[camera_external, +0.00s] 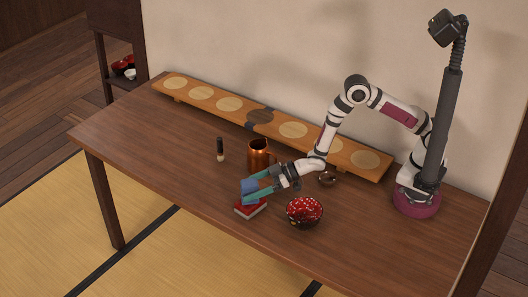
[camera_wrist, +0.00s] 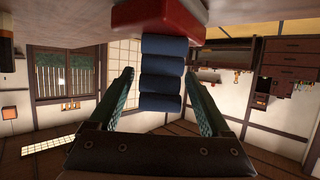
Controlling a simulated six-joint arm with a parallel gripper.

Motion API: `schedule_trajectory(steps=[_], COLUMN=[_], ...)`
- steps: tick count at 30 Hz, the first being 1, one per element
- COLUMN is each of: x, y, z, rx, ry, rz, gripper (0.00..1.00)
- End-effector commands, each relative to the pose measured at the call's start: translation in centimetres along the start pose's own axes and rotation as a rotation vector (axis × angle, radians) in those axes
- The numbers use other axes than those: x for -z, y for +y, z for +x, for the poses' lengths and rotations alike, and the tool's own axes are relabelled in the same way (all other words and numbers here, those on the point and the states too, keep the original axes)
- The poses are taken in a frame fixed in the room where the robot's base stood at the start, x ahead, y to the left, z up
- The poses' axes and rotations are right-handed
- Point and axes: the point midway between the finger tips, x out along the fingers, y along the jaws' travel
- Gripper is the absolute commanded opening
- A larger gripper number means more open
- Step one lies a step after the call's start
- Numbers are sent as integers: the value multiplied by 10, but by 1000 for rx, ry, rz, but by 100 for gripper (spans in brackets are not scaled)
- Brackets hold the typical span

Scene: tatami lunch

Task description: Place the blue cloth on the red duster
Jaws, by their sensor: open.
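The red duster (camera_external: 251,210) lies on the table near its front edge, and its red side shows at the top of the wrist view (camera_wrist: 158,14), which looks upside down. The blue cloth (camera_external: 249,186), a rolled or ribbed dark-blue piece, sits at the duster; in the wrist view the cloth (camera_wrist: 162,68) meets the duster's face and appears to rest on it. My gripper (camera_external: 254,190) is open, its teal fingers on either side of the cloth. In the wrist view narrow gaps show between the cloth and both fingers. The exact contact under the cloth is partly hidden by the fingers in the external view.
A red patterned bowl (camera_external: 304,211) stands just right of the duster. A copper mug (camera_external: 259,153) is behind my gripper, with a small dark bottle (camera_external: 220,149) to its left and a small bowl (camera_external: 327,178) to its right. A long wooden board (camera_external: 262,118) lies along the back. The table's left is clear.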

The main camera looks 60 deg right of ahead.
Motion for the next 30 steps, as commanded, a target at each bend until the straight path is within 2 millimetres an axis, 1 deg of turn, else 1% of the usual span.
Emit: schedule_trajectory(steps=[2,9,12,16,20,22,23,25,26,27,29,30], x=[-1,-1,-1,-1,-1,0,1,6,8,8,4,-2], y=[0,0,1,0,0,4,9,36,52,74,102,112], z=[-13,-74,-96,-114,-119,-120,-122,-134,-144,-164,-206,-239], rx=[-1,-2,-2,-1,0,-10,-27,-108,-157,-233,-345,-412], ry=[-3,-4,-3,-3,-2,-10,-23,-90,-138,-214,-348,-439], rz=[1,2,2,1,1,7,18,71,110,175,294,383], gripper=[82,82,82,82,82,82,82,82,82,82,82,82])
